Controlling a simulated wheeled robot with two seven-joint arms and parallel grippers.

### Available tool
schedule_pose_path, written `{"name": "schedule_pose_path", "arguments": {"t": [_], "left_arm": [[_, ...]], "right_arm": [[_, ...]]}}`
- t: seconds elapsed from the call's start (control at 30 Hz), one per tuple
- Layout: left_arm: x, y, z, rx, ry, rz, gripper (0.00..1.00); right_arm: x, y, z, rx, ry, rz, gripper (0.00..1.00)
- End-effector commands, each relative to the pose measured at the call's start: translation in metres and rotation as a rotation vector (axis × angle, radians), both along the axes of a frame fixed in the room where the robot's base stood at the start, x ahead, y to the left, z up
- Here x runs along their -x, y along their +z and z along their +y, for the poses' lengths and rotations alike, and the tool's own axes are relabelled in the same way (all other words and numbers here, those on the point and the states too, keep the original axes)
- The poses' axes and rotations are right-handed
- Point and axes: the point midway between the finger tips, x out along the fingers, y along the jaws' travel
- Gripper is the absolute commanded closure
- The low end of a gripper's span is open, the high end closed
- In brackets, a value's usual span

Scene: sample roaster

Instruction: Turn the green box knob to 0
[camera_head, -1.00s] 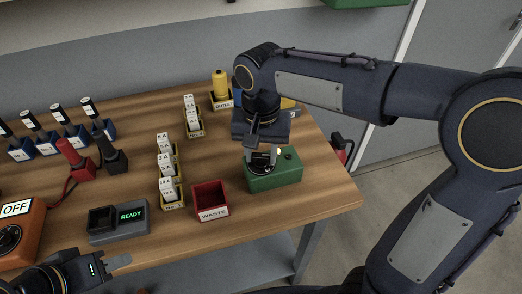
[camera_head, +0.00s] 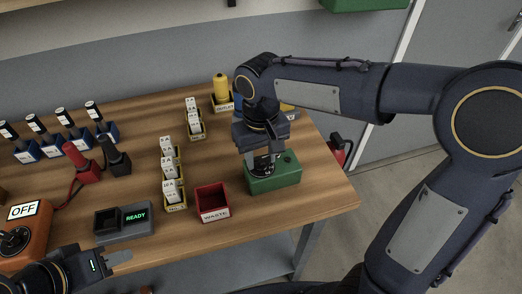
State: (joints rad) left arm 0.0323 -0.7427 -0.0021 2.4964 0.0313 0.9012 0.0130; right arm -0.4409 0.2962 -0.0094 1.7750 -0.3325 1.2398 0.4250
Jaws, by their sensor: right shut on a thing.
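The green box (camera_head: 280,182) stands near the right front of the wooden table. Its dark knob (camera_head: 264,168) is on the top face, at the left, and is mostly hidden by my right gripper. My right gripper (camera_head: 262,160) points down over the box and is shut on the knob. The dial marks and where the knob points cannot be read. My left gripper (camera_head: 120,257) is at the lower left, in front of the table edge and away from the green box. Whether its fingers are apart cannot be made out.
A red WASTE bin (camera_head: 213,203) stands just left of the green box. Yellow racks with white cards (camera_head: 173,180) are further left. A grey READY device (camera_head: 124,222) and an orange OFF box (camera_head: 22,232) are at the left. A yellow cylinder (camera_head: 221,88) stands behind.

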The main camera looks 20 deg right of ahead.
Motion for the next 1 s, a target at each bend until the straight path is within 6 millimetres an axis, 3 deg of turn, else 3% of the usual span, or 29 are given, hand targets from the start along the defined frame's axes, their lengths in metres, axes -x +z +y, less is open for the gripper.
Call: {"name": "schedule_pose_path", "arguments": {"t": [1.0], "left_arm": [[0.0, 0.039, 0.0, 0.0, 0.0, 0.0, 0.64]], "right_arm": [[0.001, 0.001, 0.001, 0.0, 0.908, 0.001, 0.85]]}}
